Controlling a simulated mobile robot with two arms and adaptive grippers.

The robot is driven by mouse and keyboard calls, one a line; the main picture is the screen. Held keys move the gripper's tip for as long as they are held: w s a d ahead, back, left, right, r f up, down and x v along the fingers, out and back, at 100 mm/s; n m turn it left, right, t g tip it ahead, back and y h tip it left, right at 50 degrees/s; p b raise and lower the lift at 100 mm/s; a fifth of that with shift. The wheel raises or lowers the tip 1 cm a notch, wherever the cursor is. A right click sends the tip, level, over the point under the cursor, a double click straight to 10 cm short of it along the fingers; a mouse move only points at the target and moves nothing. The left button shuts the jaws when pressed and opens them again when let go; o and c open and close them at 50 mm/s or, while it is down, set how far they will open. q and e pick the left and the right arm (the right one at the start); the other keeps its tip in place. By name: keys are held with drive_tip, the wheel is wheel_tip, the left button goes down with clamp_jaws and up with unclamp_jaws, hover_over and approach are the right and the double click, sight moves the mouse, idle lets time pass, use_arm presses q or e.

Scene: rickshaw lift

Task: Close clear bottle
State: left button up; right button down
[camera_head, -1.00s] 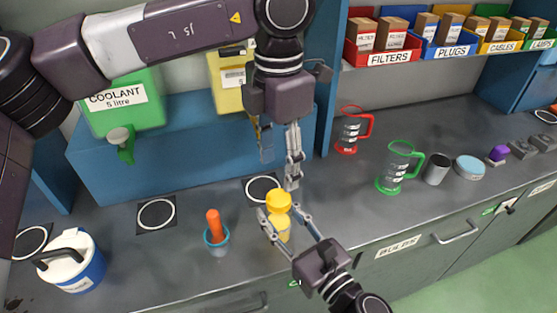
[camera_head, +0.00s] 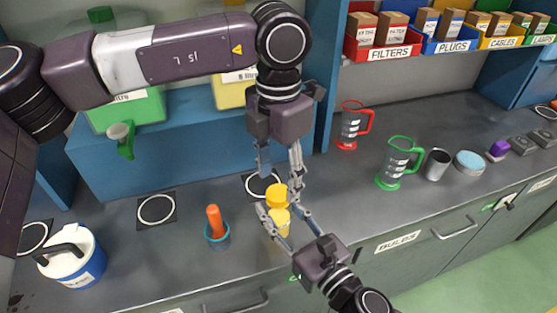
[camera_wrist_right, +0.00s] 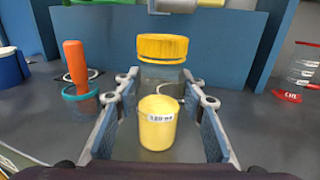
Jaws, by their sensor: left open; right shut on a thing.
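The clear bottle (camera_wrist_right: 157,82), with yellow contents and a small white label, stands upright between my right gripper's fingers. It also shows in the head view (camera_head: 279,222). A yellow cap (camera_head: 277,195) is at its top and shows large in the right wrist view (camera_wrist_right: 162,47). I cannot tell whether the cap is fully seated. My right gripper (camera_head: 281,224) is shut on the bottle, its fingers on both sides in the right wrist view (camera_wrist_right: 160,115). My left gripper (camera_head: 281,165) is open, pointing down, just above the cap.
A teal cup (camera_head: 216,240) with an orange-handled tool (camera_head: 214,218) stands left of the bottle. A blue-and-white canister (camera_head: 73,262) is at far left. A green jug (camera_head: 396,165), a red jug (camera_head: 350,128) and a grey cup (camera_head: 436,166) stand right. Bare counter lies between.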

sight(278, 193)
use_arm(q)
drive_tip(key=shift+f, duration=1.65)
drive_tip(key=c, duration=1.2)
drive_tip(key=shift+m, duration=1)
drive_tip(key=o, duration=1.3)
drive_tip(key=shift+o, duration=0.2)
wheel_tip(278, 193, up, 12)
